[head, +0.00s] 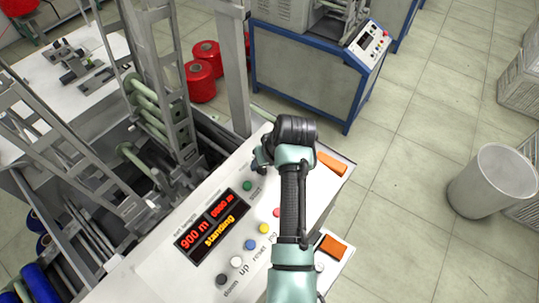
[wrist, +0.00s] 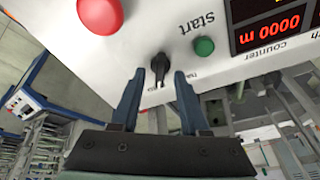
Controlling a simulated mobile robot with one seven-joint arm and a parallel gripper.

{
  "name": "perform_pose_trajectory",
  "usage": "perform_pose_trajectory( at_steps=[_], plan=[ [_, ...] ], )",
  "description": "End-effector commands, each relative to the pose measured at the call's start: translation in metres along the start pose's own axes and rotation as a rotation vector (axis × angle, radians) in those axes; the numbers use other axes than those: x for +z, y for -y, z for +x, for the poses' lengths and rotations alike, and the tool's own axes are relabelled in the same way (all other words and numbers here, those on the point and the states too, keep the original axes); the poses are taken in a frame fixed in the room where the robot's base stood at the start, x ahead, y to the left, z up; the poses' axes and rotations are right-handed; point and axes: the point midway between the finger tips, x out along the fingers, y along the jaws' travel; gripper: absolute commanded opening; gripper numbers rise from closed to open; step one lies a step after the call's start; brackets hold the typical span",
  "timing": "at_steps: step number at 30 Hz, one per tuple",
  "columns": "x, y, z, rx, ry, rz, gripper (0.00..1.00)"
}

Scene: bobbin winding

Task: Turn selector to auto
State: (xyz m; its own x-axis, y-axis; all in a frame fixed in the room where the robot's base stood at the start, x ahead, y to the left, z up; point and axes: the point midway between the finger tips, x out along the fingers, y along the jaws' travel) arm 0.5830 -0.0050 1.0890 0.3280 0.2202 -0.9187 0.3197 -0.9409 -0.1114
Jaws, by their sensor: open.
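The selector (wrist: 159,66) is a small black knob on the white control panel (wrist: 165,25). Its label is partly hidden, so I cannot tell its setting. My gripper (wrist: 156,90) is open in the wrist view, with one finger on each side of the knob and gaps between. In the head view my arm covers the selector and most of the gripper. A green start button (wrist: 204,46) sits right of the knob, and a large red button (wrist: 100,14) is at the upper left.
The head view shows the display (head: 212,225) reading "900 m", "0000 m" and "standing". Yellow (head: 264,228), blue (head: 250,244) and white buttons lie near my arm. Orange parts (head: 331,164) sit at the panel's right edge.

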Motion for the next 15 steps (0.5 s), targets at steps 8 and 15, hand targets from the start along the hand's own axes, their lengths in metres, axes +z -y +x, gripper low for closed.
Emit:
perform_pose_trajectory(
  at_steps=[8,15],
  plan=[
    [0.000,-0.002,-0.045,0.003,-0.006,0.001,0.45],
    [0.000,-0.001,-0.096,0.003,-0.006,0.000,0.45]
  ],
)
